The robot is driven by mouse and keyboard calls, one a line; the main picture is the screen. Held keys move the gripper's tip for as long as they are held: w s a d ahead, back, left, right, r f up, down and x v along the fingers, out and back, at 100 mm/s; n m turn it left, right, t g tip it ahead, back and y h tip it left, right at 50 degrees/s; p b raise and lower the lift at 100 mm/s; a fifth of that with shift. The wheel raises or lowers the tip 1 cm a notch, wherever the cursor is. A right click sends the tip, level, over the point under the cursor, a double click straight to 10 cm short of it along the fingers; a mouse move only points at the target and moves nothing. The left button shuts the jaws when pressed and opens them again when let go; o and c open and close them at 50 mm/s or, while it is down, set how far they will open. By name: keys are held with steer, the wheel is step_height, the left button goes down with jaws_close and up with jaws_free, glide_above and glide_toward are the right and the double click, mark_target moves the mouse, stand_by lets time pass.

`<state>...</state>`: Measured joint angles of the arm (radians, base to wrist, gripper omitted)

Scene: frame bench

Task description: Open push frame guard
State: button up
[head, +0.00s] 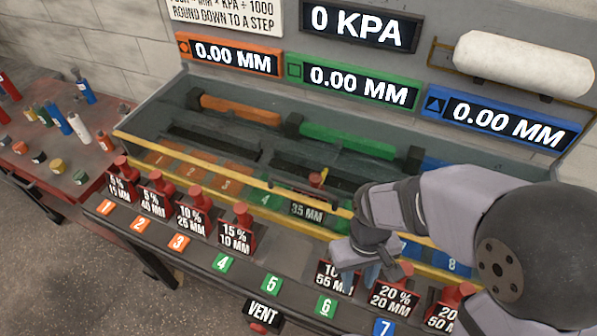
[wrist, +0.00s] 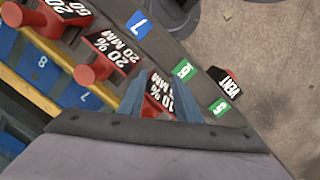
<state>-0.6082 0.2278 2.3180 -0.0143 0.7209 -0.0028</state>
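The push frame (head: 225,125) is a long grey trough with orange, green and blue bars. A yellow rail (head: 190,161) runs along its front; I take it for the guard's edge, but cannot tell whether the guard is open or shut. The rail also shows in the wrist view (wrist: 35,96). A block marked 35 MM (head: 307,211) is behind the rail, near the green number 5.
Red-knobbed blocks (head: 237,230) line the ledge above numbered tags. A VENT control (head: 262,315) sticks out in front. Displays above read 0 KPA (head: 361,24) and 0.00 MM (head: 232,56). A red side table (head: 40,165) holds several coloured cylinders. My arm hides part of the right end.

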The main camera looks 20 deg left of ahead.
steer(key=w+a+r+n+p, duration=0.1)
steer(key=w+a+r+n, duration=0.2)
steer(key=a, duration=0.7)
steer(key=n+t, duration=0.3)
steer(key=n, duration=0.5)
glide_toward(299, 185)
steer(key=shift+s+d+f+y, duration=0.1)
steer(key=shift+d+f+y, duration=0.2)
steer(key=shift+y, duration=0.1)
steer(key=shift+w+f+p, duration=0.25)
steer(key=shift+f+p, duration=0.15)
steer(key=shift+f, duration=0.8)
steer(key=shift+w+f+p, duration=0.25)
steer(key=shift+f+p, duration=0.2)
steer(key=shift+f, duration=0.7)
steer(key=shift+w+f+p, duration=0.2)
steer(key=shift+f+p, duration=0.2)
steer(key=shift+f, duration=0.8)
jaws_close()
